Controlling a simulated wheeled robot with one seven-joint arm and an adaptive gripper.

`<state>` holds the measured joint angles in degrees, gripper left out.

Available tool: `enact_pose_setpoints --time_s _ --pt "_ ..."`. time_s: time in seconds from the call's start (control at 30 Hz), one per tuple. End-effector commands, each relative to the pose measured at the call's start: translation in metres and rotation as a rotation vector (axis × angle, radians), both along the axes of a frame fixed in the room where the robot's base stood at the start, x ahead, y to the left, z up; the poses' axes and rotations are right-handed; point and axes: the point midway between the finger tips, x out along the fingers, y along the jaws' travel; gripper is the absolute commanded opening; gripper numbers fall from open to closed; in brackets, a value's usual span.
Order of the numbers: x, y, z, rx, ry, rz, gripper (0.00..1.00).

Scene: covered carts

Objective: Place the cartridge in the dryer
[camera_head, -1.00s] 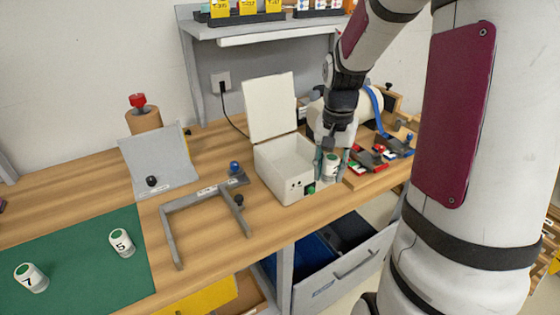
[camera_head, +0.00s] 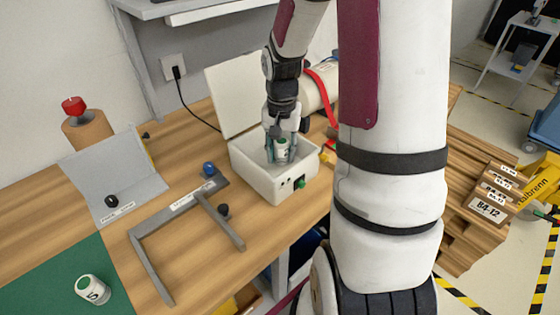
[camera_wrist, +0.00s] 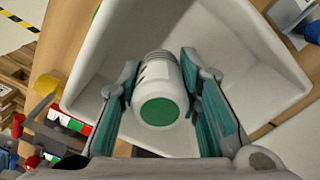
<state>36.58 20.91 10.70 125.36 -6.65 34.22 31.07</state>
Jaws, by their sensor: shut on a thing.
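My gripper (camera_head: 283,146) is shut on a white cartridge (camera_head: 281,152) with a green end and dark markings. In the wrist view the cartridge (camera_wrist: 157,90) sits between the two teal fingers, its green end facing the camera. The dryer (camera_head: 270,185) is a white open box with its lid (camera_head: 243,90) raised at the back. My gripper and the cartridge are over the dryer's opening; the dryer's walls (camera_wrist: 88,60) surround them in the wrist view. Whether the cartridge touches the dryer's floor cannot be told.
A grey bracket frame (camera_head: 190,205) lies left of the dryer. A grey angled stand (camera_head: 110,180) and a red-knobbed brown cylinder (camera_head: 80,115) stand further left. Another cartridge, marked 5 (camera_head: 93,289), lies on the green mat (camera_head: 45,280).

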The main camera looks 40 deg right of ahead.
Motion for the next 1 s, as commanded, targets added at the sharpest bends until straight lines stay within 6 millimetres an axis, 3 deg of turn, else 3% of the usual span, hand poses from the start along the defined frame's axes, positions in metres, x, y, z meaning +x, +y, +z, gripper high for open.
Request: enact_pose_setpoints --time_s 0.3,0.7,0.73,0.8,1.0 --pt "0.0 0.0 -0.036 0.002 0.003 0.002 0.01" --pt "0.0 0.0 -0.041 0.0 0.0 0.001 0.01" --pt "0.0 0.0 -0.04 0.0 0.0 0.001 0.38" --pt "0.0 0.0 -0.04 0.0 0.0 0.001 0.51" --pt "0.0 0.0 -0.04 0.0 0.0 0.001 0.51"
